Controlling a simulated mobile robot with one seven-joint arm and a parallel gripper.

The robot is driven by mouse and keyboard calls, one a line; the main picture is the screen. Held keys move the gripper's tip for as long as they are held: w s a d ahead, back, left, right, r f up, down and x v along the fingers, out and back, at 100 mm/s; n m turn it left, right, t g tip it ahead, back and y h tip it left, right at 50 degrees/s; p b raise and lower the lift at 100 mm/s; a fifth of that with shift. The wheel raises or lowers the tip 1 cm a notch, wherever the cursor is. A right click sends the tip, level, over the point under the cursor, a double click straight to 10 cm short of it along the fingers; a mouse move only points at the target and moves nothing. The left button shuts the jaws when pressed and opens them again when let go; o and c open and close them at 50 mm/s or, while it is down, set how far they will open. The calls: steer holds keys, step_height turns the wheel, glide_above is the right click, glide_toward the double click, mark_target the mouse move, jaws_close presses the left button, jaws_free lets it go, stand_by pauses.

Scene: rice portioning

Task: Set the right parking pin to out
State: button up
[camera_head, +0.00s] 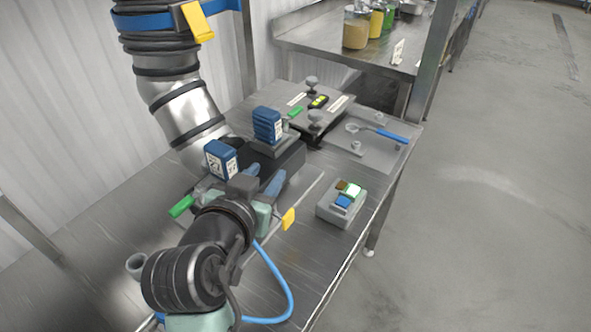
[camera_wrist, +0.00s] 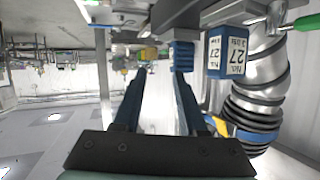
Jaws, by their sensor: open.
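My gripper (camera_head: 264,176) is over the bench, its two blue fingers near the dark block that carries two blue labelled boxes. In the wrist view the fingers (camera_wrist: 160,78) are spread apart with nothing between them. A yellow handle (camera_head: 288,219) shows to the right of my wrist, and a green handle (camera_head: 181,207) to its left. Two round grey knobs, one far (camera_head: 312,81) and one near (camera_head: 315,116), stand on the grey plate beyond. I cannot tell which of these is the right parking pin. My wrist hides part of the mechanism.
Blue boxes (camera_head: 221,160) (camera_head: 267,124) stand beyond my gripper. A button box (camera_head: 341,204) sits near the bench's right edge. A blue-handled tool (camera_head: 388,134) lies at the back right. A ribbed duct (camera_head: 177,95) rises at the left. Jars (camera_head: 356,28) stand on the far table.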

mark_target(294, 211)
steer(key=s+a+f+m+g+h, duration=0.2)
steer(key=s+f+m+g+h, duration=0.15)
steer(key=s+f, duration=0.35)
steer(key=shift+n+t+h, duration=0.25)
steer(key=shift+t+h, duration=0.1)
steer(key=shift+t, duration=0.1)
steer(key=p+x, duration=0.1)
steer(key=x, duration=1.3)
steer(key=shift+w+a+f+p, duration=0.1)
steer(key=shift+w+p, duration=0.05)
steer(key=shift+p, duration=0.2)
jaws_close()
